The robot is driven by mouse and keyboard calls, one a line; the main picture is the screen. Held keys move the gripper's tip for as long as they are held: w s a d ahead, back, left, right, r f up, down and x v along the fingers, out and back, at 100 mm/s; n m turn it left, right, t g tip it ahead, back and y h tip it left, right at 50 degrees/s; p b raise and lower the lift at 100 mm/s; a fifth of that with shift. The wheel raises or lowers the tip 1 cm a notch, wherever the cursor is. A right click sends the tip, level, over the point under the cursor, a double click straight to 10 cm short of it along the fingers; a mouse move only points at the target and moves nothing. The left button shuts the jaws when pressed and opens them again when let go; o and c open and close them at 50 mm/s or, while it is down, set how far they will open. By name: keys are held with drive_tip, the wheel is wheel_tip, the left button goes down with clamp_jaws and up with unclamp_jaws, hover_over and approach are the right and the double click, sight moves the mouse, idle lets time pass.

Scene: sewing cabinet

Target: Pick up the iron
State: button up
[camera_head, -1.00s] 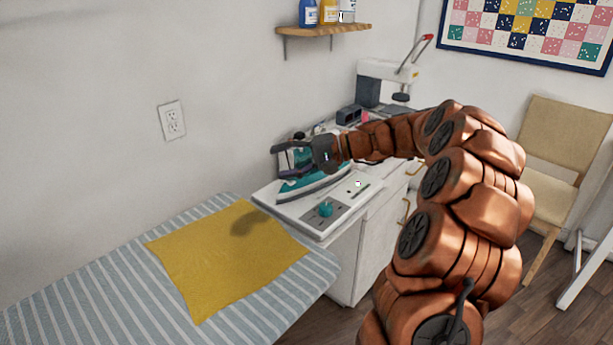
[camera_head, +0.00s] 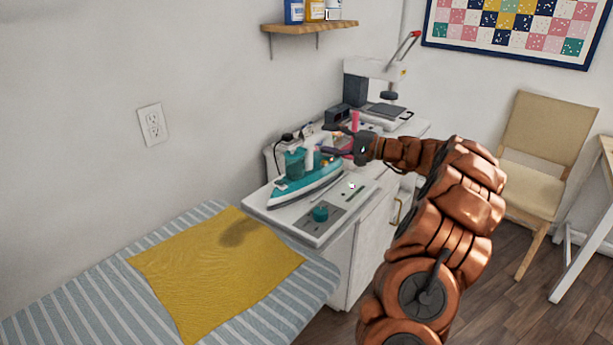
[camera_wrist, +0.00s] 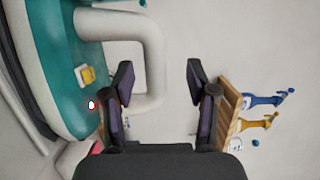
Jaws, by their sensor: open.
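The teal and white iron (camera_head: 305,180) rests on the white cabinet top, behind a small control panel with a teal knob. My gripper (camera_head: 332,140) is open and empty at the right, rear end of the iron, near its handle. In the wrist view the iron (camera_wrist: 62,60) fills the left side, and its white handle (camera_wrist: 153,55) curves toward the space between my fingers (camera_wrist: 160,85). The left finger overlaps the handle in that picture. I cannot tell whether it touches.
A striped ironing board (camera_head: 90,285) with a yellow cloth (camera_head: 215,265) lies in front left. A sewing machine (camera_head: 375,85) stands behind my gripper. A wooden shelf with bottles (camera_head: 310,27) is on the wall. A chair (camera_head: 545,140) stands at right.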

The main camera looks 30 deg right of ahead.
sight(320, 139)
drive_tip(key=shift+f+p+x, duration=0.15)
drive_tip(key=shift+p+x, duration=0.05)
drive_tip(key=shift+x, duration=0.9)
drive_tip(key=shift+f+p+x, duration=0.15)
drive_tip(key=shift+x, duration=0.95)
drive_tip(key=shift+c, duration=0.4)
drive_tip(key=shift+s, duration=0.1)
clamp_jaws()
drive_tip(key=shift+r, duration=0.1)
